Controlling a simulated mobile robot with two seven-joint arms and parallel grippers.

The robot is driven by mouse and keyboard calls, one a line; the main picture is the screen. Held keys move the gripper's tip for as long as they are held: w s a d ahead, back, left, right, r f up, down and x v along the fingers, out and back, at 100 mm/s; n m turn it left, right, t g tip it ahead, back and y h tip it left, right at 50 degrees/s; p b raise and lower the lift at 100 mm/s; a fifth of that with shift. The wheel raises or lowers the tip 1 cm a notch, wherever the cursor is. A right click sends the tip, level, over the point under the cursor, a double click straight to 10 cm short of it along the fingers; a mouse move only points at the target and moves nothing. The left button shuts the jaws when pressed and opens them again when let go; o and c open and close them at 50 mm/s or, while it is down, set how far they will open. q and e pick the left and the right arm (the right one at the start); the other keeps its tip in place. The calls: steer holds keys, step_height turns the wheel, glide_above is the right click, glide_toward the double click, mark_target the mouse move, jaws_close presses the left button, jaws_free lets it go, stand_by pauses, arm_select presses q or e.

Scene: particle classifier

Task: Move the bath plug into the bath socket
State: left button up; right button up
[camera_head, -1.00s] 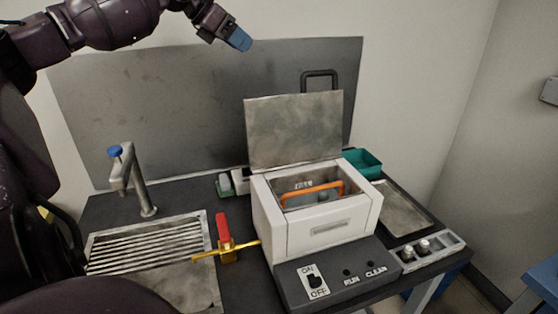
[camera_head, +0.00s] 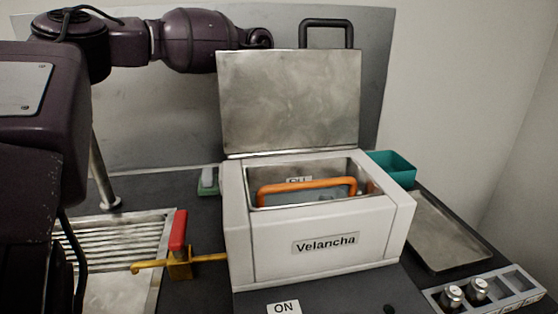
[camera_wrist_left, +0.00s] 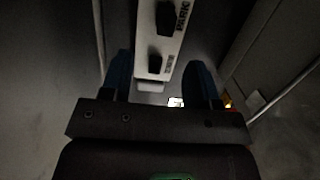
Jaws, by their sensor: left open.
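In the left wrist view a white strip (camera_wrist_left: 154,58) with two black parts lies between my left gripper's (camera_wrist_left: 160,85) open blue fingers. The upper black part (camera_wrist_left: 166,18) is beside the word "PARK"; the lower one (camera_wrist_left: 156,62) is beside a label too small to read. I cannot tell which is the bath plug or the bath socket. A pale piece (camera_wrist_left: 150,86) sits at the strip's near end. Nothing is clearly held. In the head view my left arm reaches behind the raised lid (camera_head: 290,100), which hides the gripper. The white bath (camera_head: 310,230) is marked "Velancha". My right gripper is not in view.
An orange handle (camera_head: 305,185) lies in the open bath. A red-handled brass valve (camera_head: 180,245) stands left, by the ribbed drain tray (camera_head: 115,240). A teal bin (camera_head: 393,167), metal tray (camera_head: 448,232) and vial rack (camera_head: 490,290) are at right.

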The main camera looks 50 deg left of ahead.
arm_select(q)
steer(key=f, duration=0.4)
steer(key=shift+w+d+b, duration=0.1)
steer(key=shift+w+b, duration=0.1)
steer(key=shift+b, duration=0.2)
steer(key=shift+w+d+f, duration=0.1)
steer(key=shift+w+f, duration=0.05)
steer(key=shift+f, duration=0.4)
steer(key=f, duration=0.2)
steer(key=d+f+b, duration=0.1)
steer(key=f, duration=0.1)
steer(key=shift+w+f, duration=0.2)
steer(key=shift+f, duration=0.1)
steer(key=shift+f+b, duration=0.2)
steer(key=shift+b, duration=0.1)
steer(key=shift+r, duration=0.15)
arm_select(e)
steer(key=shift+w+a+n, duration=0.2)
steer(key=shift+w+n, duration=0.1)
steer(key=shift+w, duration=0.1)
arm_select(q)
steer(key=shift+c, duration=0.4)
steer(key=c, duration=0.9)
steer(key=shift+c, duration=0.2)
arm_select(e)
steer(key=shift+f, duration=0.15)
arm_select(q)
steer(key=shift+r, duration=0.1)
